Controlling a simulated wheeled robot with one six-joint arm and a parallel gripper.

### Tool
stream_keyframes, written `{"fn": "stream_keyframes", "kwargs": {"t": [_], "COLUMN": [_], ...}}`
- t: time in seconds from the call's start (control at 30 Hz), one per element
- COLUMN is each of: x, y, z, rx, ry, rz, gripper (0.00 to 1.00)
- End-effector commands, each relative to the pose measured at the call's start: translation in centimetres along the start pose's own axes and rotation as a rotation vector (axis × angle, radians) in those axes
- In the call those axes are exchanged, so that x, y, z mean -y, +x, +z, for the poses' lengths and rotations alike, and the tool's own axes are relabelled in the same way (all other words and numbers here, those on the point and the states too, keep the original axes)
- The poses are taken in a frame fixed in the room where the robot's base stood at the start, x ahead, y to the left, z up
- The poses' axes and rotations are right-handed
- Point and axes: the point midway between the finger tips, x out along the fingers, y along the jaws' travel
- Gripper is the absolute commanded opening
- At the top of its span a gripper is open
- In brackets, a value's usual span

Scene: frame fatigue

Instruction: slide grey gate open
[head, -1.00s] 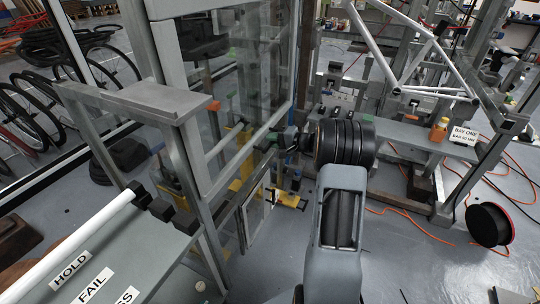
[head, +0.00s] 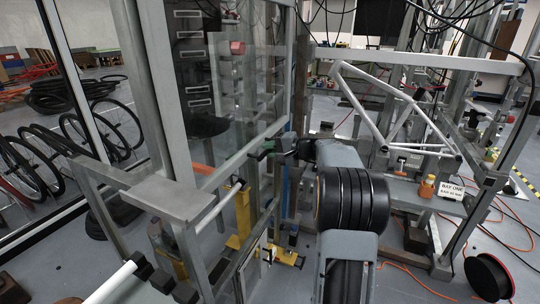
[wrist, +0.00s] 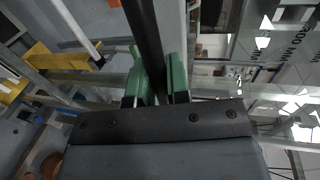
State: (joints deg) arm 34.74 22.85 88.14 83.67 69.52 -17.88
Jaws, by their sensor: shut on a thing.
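The grey gate (head: 165,100) is a tall grey-framed clear panel left of centre in the head view. My gripper (head: 266,150) is at the panel's right-hand side, near its lower rail, small and partly lost against the frame. In the wrist view, the green fingertips of my gripper (wrist: 163,76) are closed on both sides of a long dark bar (wrist: 148,35). The bar looks like the gate's handle, but where it joins the gate is not clear.
A grey post with a flat top (head: 170,198) stands in front of the gate. A white bicycle frame (head: 395,110) is on a stand to the right. A black cable reel (head: 488,277) and orange cables lie on the right floor. Bicycle wheels (head: 40,160) stand at left.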

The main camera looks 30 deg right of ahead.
Motion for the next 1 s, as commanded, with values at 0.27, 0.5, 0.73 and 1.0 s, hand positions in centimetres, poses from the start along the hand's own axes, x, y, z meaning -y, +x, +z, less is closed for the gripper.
{"fn": "stream_keyframes", "kwargs": {"t": [0.27,0.5,0.73,1.0], "x": [0.57,0.52,0.45,0.43], "y": [-0.11,-0.09,-0.1,-0.37], "z": [-0.04,-0.04,-0.03,-0.04], "rx": [-0.002,-0.002,-0.001,-0.001], "ry": [-0.002,-0.002,-0.001,0.0], "rz": [-0.001,-0.001,0.0,0.0], "gripper": [0.0,0.2,0.41,0.41]}}
